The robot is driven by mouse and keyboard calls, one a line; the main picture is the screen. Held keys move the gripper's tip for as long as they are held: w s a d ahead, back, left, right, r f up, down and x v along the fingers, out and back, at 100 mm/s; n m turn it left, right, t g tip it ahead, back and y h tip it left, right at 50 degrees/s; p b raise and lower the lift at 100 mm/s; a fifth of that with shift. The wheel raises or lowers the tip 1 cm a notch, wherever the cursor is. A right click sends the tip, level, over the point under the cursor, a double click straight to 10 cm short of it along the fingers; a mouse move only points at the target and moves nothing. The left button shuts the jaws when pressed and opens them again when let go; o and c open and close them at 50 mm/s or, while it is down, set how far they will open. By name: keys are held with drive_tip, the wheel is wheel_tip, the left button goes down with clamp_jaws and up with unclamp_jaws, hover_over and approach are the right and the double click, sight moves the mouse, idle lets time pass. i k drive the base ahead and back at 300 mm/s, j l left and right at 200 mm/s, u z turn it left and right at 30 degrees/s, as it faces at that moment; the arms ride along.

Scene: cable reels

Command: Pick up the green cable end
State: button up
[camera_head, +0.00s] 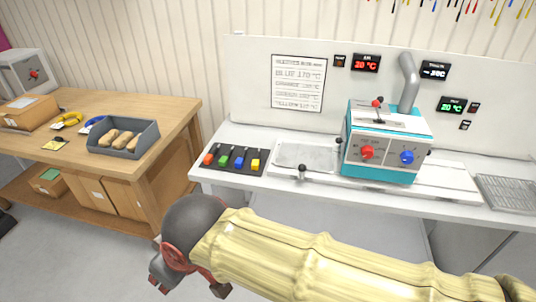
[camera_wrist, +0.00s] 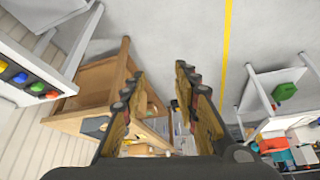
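No green cable end can be made out for certain. A green piece (camera_head: 224,158) sits between a red and a blue one in a black holder (camera_head: 232,168) on the white bench in the head view. It also shows at the left edge of the wrist view (camera_wrist: 37,87).
A wooden table (camera_head: 165,111) stands at left with a grey bin (camera_head: 123,138), a yellow coil (camera_head: 68,120) and a blue coil (camera_head: 98,124). A teal and white machine (camera_head: 387,142) stands on the white bench (camera_head: 450,192). Grey floor (camera_wrist: 155,20) is open in places.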

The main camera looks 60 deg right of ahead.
sight(223, 162)
drive_tip(key=l+z, duration=0.15)
drive_tip(key=z, duration=1.3)
